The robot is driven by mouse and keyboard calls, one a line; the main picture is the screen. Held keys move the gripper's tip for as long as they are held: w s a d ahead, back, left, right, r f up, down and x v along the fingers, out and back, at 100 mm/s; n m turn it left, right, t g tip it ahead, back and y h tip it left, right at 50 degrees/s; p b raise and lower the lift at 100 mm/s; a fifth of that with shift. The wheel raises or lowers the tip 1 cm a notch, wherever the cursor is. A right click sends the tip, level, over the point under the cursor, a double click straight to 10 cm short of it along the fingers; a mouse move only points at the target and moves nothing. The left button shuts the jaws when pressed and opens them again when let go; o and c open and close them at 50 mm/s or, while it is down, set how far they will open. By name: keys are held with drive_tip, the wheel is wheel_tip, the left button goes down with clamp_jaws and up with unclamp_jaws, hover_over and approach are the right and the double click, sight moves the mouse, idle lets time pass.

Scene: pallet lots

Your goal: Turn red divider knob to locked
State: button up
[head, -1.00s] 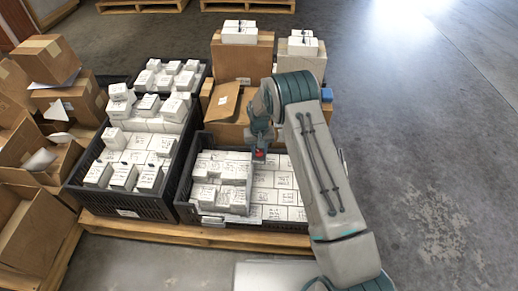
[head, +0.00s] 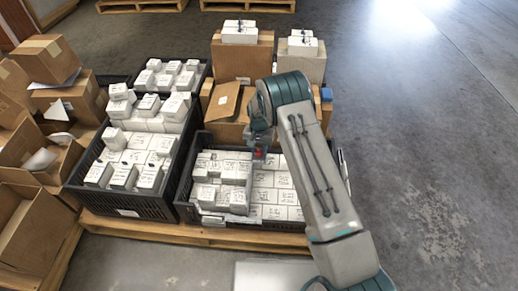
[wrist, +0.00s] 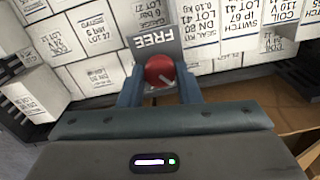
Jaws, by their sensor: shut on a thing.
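The red knob (wrist: 160,71) sits between my gripper's two blue-grey fingers (wrist: 160,88) in the wrist view. The fingers are shut on it, one on each side. A light pointer line shows on the knob, slanting toward the lower left. A grey plate marked FREE (wrist: 157,41) lies just beyond the knob. In the head view the knob is a small red spot (head: 258,154) under my wrist, at the divider of the right black crate (head: 183,198). No "locked" mark is visible to me.
White labelled boxes (head: 272,196) fill the crate on both sides of the divider. A second black crate (head: 120,202) with white boxes stands to the left. Cardboard boxes (head: 228,102) stand behind. The concrete floor at the right (head: 430,150) is clear.

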sight(259, 151)
drive_tip(key=o, duration=1)
drive_tip(key=shift+c, duration=0.2)
wheel_tip(259, 151, up, 14)
drive_tip(key=p, duration=0.4)
drive_tip(key=shift+f, duration=0.1)
